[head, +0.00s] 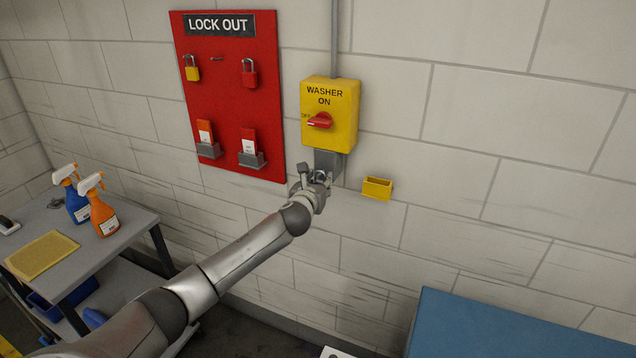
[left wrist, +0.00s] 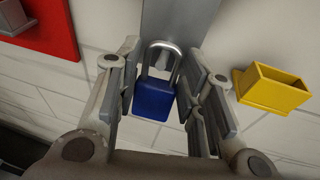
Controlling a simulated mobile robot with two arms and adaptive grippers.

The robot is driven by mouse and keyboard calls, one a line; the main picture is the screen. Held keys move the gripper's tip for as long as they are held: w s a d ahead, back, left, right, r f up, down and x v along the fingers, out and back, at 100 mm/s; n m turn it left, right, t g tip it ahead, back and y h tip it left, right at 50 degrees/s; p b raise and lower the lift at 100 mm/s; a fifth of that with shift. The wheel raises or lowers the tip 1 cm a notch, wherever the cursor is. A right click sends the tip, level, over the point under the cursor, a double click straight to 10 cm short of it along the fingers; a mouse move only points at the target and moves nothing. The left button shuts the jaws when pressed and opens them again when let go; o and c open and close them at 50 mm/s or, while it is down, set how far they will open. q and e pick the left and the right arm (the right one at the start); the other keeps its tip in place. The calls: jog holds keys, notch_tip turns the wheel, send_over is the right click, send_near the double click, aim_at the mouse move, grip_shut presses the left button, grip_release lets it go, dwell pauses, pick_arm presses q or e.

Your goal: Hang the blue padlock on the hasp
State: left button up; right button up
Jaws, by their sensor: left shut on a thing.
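The blue padlock (left wrist: 155,100) is upright between the fingers of my left gripper (left wrist: 165,95) in the left wrist view, its silver shackle on top. The gripper is shut on it. The grey hasp plate (left wrist: 180,22) is directly behind and above the padlock, and the shackle overlaps its lower end. I cannot tell whether the shackle passes through the hasp. In the head view the hasp (head: 328,162) hangs below the yellow washer switch box (head: 330,115), with my left gripper (head: 316,177) at its lower end. The padlock is hidden there by the gripper.
A red lockout board (head: 228,100) with a yellow padlock (head: 192,72) and a red padlock (head: 249,78) is on the wall at left. A small yellow holder (head: 377,188) is close at right. A table (head: 125,228) with spray bottles stands left.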

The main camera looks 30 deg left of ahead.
pick_arm(q)
jog(key=o, duration=1.1)
